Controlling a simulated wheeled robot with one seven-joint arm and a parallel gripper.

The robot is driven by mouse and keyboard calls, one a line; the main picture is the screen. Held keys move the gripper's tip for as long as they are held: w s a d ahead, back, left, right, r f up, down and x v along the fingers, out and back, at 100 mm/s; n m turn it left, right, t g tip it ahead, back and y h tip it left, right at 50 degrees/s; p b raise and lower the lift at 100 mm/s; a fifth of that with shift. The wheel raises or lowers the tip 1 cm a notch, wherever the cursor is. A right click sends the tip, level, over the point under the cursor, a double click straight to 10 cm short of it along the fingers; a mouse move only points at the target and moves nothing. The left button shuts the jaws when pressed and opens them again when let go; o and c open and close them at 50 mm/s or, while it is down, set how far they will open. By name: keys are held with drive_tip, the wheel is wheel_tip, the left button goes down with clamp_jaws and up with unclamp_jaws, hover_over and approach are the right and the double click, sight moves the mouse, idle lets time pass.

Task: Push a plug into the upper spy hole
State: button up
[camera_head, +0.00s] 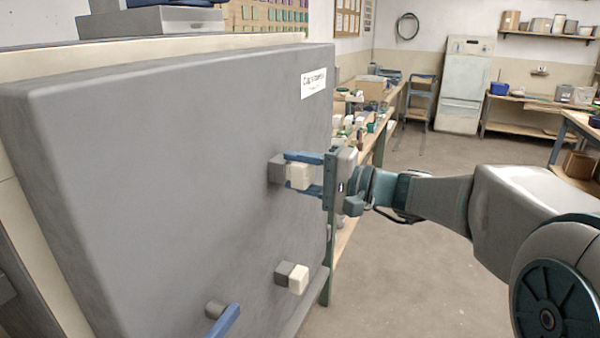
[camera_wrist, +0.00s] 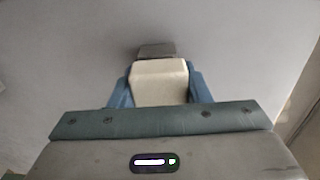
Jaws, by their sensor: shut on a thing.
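A large grey kiln door (camera_head: 190,150) fills the left of the head view. My gripper (camera_head: 302,174) is at its upper right and is shut on a cream plug (camera_head: 299,176). The plug is at a grey square fitting (camera_head: 276,169) on the door, the upper spy hole. In the wrist view the plug (camera_wrist: 160,82) lies between the blue fingers, and the grey fitting (camera_wrist: 156,50) shows just beyond it. How deep the plug sits in the hole is hidden. A second cream plug (camera_head: 298,278) sits in the lower grey fitting (camera_head: 283,271).
A white label (camera_head: 313,83) is at the door's top right. A workbench with jars (camera_head: 360,122) stands behind my gripper. The floor (camera_head: 430,270) is clear.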

drive_tip(key=shift+a, duration=0.1)
drive_tip(key=shift+w+a+b, duration=0.15)
drive_tip(key=shift+a+b, duration=0.15)
drive_tip(key=shift+b, duration=0.1)
drive_tip(key=o, duration=1.3)
drive_tip(key=shift+o, duration=0.2)
drive_tip(key=shift+b+v, duration=1)
drive_tip(key=shift+v, duration=3.05)
